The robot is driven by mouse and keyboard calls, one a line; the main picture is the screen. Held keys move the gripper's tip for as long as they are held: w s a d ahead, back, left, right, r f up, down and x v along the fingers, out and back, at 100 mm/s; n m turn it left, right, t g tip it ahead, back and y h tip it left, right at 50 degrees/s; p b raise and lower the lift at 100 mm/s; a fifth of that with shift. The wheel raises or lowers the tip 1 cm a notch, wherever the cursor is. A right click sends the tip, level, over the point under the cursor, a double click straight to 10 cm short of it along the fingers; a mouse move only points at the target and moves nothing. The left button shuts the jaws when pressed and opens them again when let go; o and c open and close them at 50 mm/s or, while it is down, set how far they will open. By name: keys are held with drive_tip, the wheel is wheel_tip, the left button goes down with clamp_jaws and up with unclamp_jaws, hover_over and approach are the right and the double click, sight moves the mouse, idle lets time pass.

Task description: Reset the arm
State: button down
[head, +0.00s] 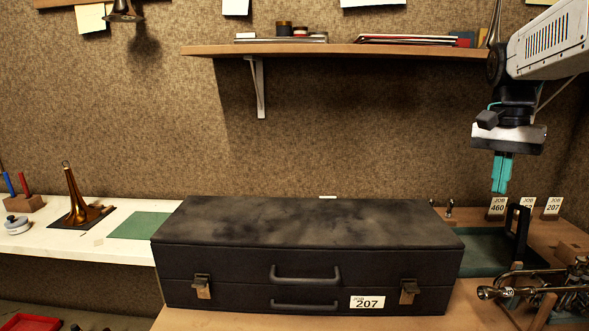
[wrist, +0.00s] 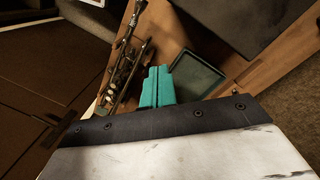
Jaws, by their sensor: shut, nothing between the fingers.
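My gripper (head: 502,173) hangs from my arm at the upper right of the head view, pointing down with its teal fingers together and nothing between them. It is above the right part of the bench, apart from everything below. In the wrist view the shut teal fingers (wrist: 157,86) point toward a green-lined tray (wrist: 190,80) and a silver horn mechanism (wrist: 125,65).
A closed black case (head: 300,245) tagged 207 fills the bench middle. Right of it are the tray (head: 480,245), a black upright frame (head: 517,228), job cards (head: 497,206) and the horn mechanism (head: 550,288). A wall shelf (head: 330,51) is above. A brass bell (head: 77,205) stands left.

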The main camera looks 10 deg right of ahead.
drive_tip(key=s+a+f+n+t, duration=0.1)
drive_tip(key=s+a+f+n, duration=0.4)
drive_tip(key=s+a, duration=0.3)
drive_tip(key=s+a+f+n+t, duration=0.1)
drive_tip(key=s+a+f+n, duration=0.4)
drive_tip(key=s+a, duration=0.4)
drive_tip(key=shift+s+a+f+n+t, duration=0.15)
drive_tip(key=shift+a+f+n+t, duration=0.2)
drive_tip(key=shift+a+n, duration=1.05)
drive_tip(key=shift+a+m, duration=0.45)
drive_tip(key=shift+m, duration=0.05)
